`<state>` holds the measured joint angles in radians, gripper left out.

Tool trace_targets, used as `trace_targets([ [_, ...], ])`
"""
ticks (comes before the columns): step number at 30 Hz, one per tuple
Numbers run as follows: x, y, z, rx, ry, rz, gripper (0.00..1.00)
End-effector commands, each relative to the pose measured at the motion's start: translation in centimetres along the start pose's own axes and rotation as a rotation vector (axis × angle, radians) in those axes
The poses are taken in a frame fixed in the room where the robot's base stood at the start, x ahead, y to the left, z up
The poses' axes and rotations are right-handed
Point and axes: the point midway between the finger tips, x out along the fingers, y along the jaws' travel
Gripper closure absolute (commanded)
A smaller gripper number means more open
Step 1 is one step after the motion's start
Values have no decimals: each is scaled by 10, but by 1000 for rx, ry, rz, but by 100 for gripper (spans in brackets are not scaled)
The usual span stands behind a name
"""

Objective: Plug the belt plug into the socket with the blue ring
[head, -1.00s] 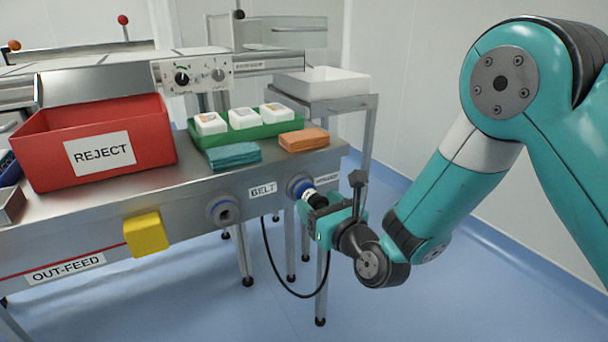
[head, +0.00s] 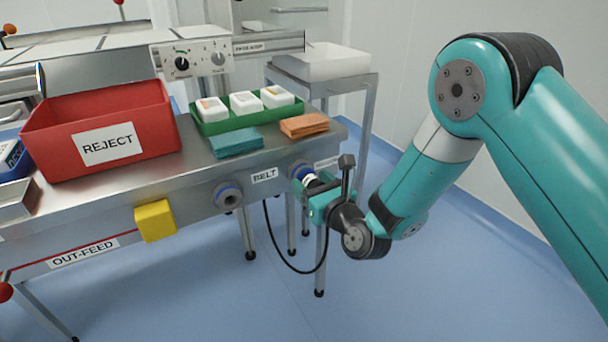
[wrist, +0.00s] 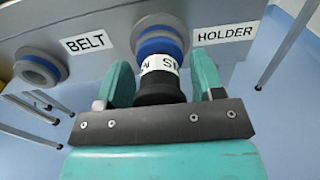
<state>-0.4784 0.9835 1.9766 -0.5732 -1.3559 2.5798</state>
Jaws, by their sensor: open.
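The belt plug has a black body and a white lettered band (wrist: 160,64). It sits in the blue-ringed holder (wrist: 160,38) on the steel side panel, right of the BELT label; the HOLDER label is to its right. In the head view the plug is mostly hidden by my gripper (head: 310,187). My gripper (wrist: 162,72) is open, with one teal finger on each side of the plug and visible gaps. The socket with the blue ring (head: 229,197) is on the same panel, left of the BELT label, and looks empty. It also shows in the wrist view (wrist: 40,68).
A yellow block (head: 155,221) sticks out from the panel left of the socket. A black cable (head: 287,267) hangs in a loop below the panel. A red REJECT bin (head: 155,147), green tray (head: 220,124) and teal and orange stacks stand above. The floor in front is clear.

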Motion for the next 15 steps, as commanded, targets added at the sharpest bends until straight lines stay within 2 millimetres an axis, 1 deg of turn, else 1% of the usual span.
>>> trace_targets([
  [6, 0, 0, 0, -1, 0, -1, 38],
  [8, 0, 0, 0, -1, 0, -1, 52],
  [9, 0, 0, 0, -1, 0, -1, 61],
  [11, 0, 0, 0, -1, 0, 0, 75],
  [12, 0, 0, 0, -1, 0, 0, 84],
  [13, 0, 0, 0, -1, 0, 0, 91],
  [15, 0, 0, 0, -1, -1, 0, 91],
])
